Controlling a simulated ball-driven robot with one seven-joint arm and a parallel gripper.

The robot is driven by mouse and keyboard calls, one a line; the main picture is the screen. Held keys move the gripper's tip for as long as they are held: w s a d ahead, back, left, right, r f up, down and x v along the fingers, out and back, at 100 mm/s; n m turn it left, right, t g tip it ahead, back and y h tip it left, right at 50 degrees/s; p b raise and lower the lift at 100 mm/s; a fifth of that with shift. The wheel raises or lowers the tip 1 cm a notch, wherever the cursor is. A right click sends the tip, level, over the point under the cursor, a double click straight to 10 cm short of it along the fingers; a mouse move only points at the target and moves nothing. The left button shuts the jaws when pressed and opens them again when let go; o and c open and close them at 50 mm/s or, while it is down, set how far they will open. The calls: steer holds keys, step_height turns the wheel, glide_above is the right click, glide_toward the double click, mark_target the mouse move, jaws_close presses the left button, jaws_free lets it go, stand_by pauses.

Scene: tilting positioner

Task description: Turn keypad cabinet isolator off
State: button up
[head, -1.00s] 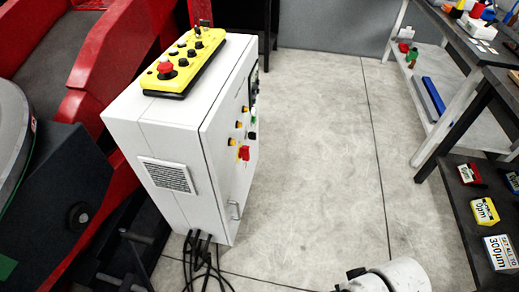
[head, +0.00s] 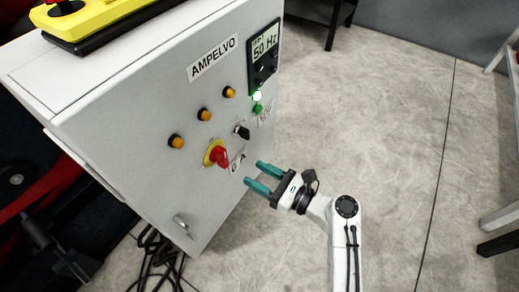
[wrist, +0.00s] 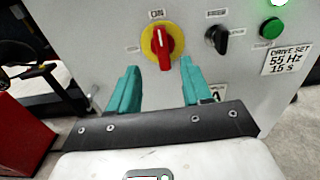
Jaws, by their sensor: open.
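The isolator is a red rotary handle on a yellow disc (head: 217,154) on the front of the grey-white cabinet (head: 130,105). In the wrist view the red handle (wrist: 163,47) stands close to upright, below an "ON" label. My gripper (head: 258,176) is open and empty, to the right of the handle in the head view and apart from it. In the wrist view its two teal fingers (wrist: 158,80) point at the panel, just below the handle and either side of it.
A black selector knob (head: 241,131) sits right of the isolator. A metal latch handle (head: 183,227) is below.

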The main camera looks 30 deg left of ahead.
mark_target(225, 156)
steer(key=a, duration=0.3)
steer(key=a+b, duration=0.1)
steer(key=a, duration=0.3)
steer(key=w+a+b, duration=0.1)
steer(key=a, duration=0.2)
steer(key=shift+a+r, duration=0.1)
steer(key=shift+a, duration=0.25)
steer(key=shift+c, duration=0.4)
jaws_close()
